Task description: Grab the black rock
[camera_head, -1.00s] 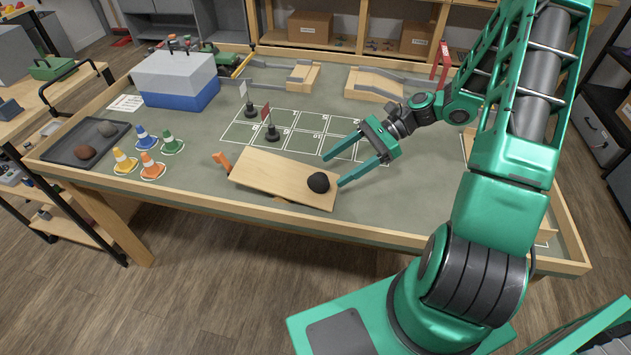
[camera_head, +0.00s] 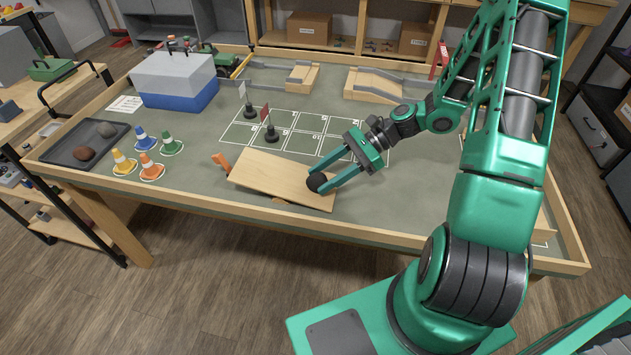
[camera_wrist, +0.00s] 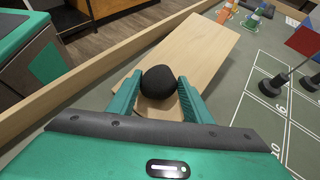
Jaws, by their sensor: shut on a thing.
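The black rock (camera_head: 317,182) is at the right end of a tilted wooden board (camera_head: 266,175) on the table. My gripper (camera_head: 320,184) has its two green fingers on either side of the rock and is shut on it. In the wrist view the dark, rounded rock (camera_wrist: 159,81) sits between the fingertips (camera_wrist: 159,84), with the board (camera_wrist: 203,45) under and beyond it. I cannot tell whether the rock still touches the board.
A dark tray (camera_head: 62,156) with a brown and a grey rock lies at the table's left. Several small cones (camera_head: 151,167) stand beside it. Flags on black bases (camera_head: 272,134) stand on a marked grid behind the board. A wooden rim (camera_head: 400,238) edges the table.

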